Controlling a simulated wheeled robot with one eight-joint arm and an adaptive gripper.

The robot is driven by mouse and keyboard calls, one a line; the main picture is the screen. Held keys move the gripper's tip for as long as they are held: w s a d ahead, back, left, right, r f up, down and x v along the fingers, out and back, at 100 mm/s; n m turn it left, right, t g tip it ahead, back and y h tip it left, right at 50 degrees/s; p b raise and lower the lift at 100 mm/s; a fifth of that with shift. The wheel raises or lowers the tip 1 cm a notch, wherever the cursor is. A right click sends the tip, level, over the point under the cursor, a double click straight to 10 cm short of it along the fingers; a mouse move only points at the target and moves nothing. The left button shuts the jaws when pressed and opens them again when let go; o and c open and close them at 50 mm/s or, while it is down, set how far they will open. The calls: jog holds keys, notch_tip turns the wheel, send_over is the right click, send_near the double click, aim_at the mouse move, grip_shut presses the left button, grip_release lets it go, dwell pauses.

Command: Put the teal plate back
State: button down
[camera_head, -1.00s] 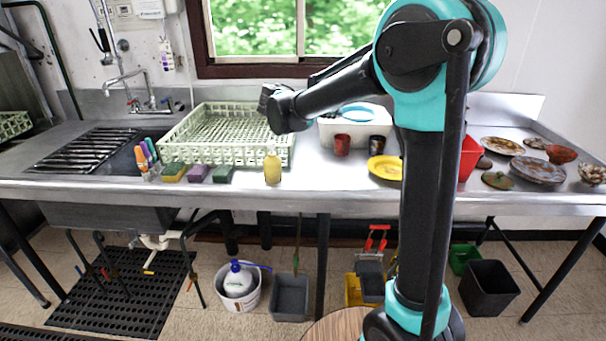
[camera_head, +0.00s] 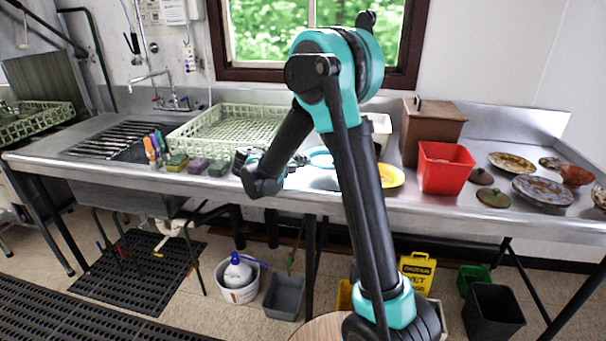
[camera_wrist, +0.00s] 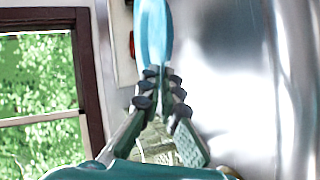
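The teal plate (camera_head: 321,157) shows light blue in the head view, partly hidden behind my arm, near the middle of the counter. In the wrist view the plate (camera_wrist: 153,35) is seen nearly edge-on, reaching away from my fingertips. My gripper (camera_wrist: 160,78) has its two fingers close together at the plate's near edge and appears shut on it. In the head view my gripper (camera_head: 297,162) is low over the counter, mostly hidden by my arm. The pale green dish rack (camera_head: 212,146) stands to its left and looks empty.
A yellow plate (camera_head: 391,176) lies right of my arm. Beyond are a red bin (camera_head: 445,168), a brown wooden box (camera_head: 432,130) and patterned plates (camera_head: 543,190). A white tub (camera_head: 380,126) is partly hidden behind my arm. Sponges (camera_head: 197,165) line the front edge.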

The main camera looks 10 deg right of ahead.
aim_at(303, 180)
jog(key=shift+f, duration=2.4)
jog(key=shift+f, duration=0.1)
jog(key=c, duration=2)
grip_release()
jog(key=v, duration=1.2)
jog(key=shift+w, duration=0.1)
